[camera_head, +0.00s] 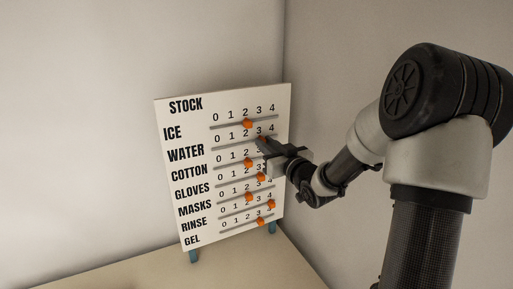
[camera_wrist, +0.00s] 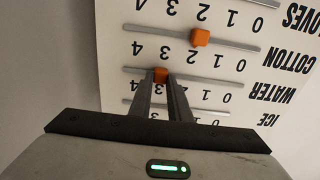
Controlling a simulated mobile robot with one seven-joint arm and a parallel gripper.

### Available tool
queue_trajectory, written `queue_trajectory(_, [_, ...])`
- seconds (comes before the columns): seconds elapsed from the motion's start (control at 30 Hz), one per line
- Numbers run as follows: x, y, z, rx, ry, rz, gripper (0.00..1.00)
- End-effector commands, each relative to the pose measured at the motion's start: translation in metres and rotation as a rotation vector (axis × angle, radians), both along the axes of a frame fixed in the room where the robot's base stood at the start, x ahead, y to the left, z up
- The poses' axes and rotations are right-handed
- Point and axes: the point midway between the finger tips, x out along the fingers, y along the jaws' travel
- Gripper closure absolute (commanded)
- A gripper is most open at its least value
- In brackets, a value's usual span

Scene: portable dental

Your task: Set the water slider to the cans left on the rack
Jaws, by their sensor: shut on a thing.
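The STOCK board (camera_head: 175,125) stands upright on a pale surface, with slider rows for ice, water, cotton and more. My gripper (camera_head: 264,142) is at the water row, with its fingers on either side of the orange water knob (camera_wrist: 160,75). It is shut on that knob, which sits at about 3 on the 0 to 4 scale. In the wrist view the board appears upside down, and the fingers hide some of the water numbers. No rack or cans are in view.
The cotton knob (camera_wrist: 200,37) is close to the water row, at about 2. The ice knob (camera_head: 247,124) sits near 2. Several other orange knobs are lower on the board. Pale walls meet behind it, and the surface (camera_head: 130,272) in front is bare.

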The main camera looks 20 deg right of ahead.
Motion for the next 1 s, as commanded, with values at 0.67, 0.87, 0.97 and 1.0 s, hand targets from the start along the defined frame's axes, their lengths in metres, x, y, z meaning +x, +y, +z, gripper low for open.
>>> queue_trajectory(0.67, [-0.002, 0.000, 0.000, -0.001, 0.000, 0.000, 0.64])
queue_trajectory(0.87, [-0.027, -0.005, 0.000, -0.004, -0.001, -0.002, 0.64])
queue_trajectory(0.97, [-0.050, -0.011, -0.001, -0.004, 0.000, -0.003, 0.64])
queue_trajectory(1.0, [-0.060, -0.012, -0.001, -0.004, 0.000, -0.003, 0.64])
